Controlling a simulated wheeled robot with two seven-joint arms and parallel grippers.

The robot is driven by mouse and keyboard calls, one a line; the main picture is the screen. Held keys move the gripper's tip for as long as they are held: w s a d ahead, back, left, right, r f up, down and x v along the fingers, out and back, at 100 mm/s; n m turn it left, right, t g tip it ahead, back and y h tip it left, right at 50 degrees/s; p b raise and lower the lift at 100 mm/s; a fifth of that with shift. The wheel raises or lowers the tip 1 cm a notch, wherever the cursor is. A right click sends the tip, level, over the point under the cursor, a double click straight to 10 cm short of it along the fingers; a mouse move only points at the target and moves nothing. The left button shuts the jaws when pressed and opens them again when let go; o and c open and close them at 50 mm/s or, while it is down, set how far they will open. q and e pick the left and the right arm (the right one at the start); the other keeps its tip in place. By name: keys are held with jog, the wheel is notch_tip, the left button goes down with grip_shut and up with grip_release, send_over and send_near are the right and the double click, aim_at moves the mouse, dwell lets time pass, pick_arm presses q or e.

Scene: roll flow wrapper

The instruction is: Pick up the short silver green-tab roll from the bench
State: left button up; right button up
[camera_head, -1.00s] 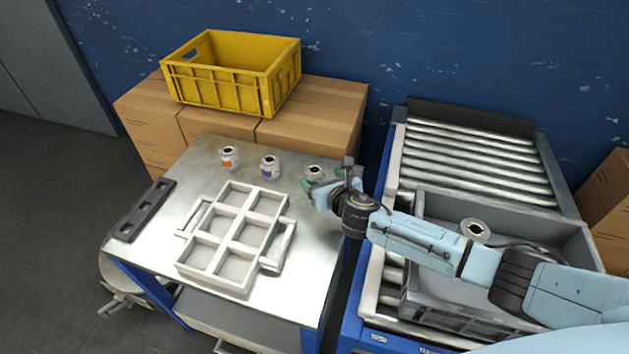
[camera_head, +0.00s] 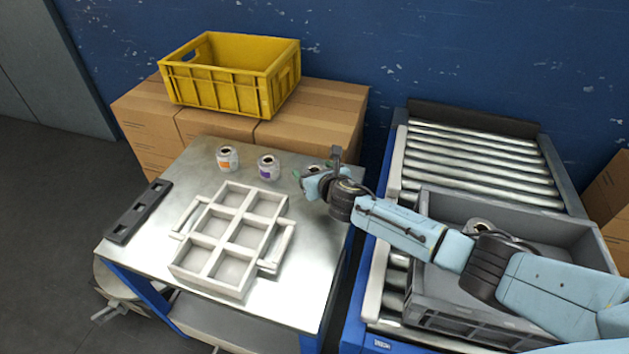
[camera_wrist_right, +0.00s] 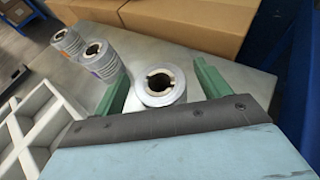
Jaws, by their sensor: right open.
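A short silver roll (camera_head: 314,168) stands upright on the metal bench (camera_head: 315,235), partly hidden by my right gripper in the head view. In the right wrist view the silver roll (camera_wrist_right: 160,84) sits between the two green fingers, with its round bore facing up. No green tab can be made out on it. My right gripper (camera_head: 311,177) is open around the roll, with a gap visible beside it. Contact cannot be told. An orange-tab roll (camera_head: 227,158) and a purple-tab roll (camera_head: 268,167) stand to its left. My left gripper is not in view.
A white compartment tray (camera_head: 205,240) and a black bar (camera_head: 138,212) lie on the bench. Cartons (camera_head: 330,105) with a yellow crate (camera_head: 220,87) stand behind. At right, a grey tote (camera_head: 570,243) with a roll (camera_head: 478,225) inside sits on a roller conveyor (camera_head: 480,160).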

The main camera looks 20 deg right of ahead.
jog(key=c, duration=1.1)
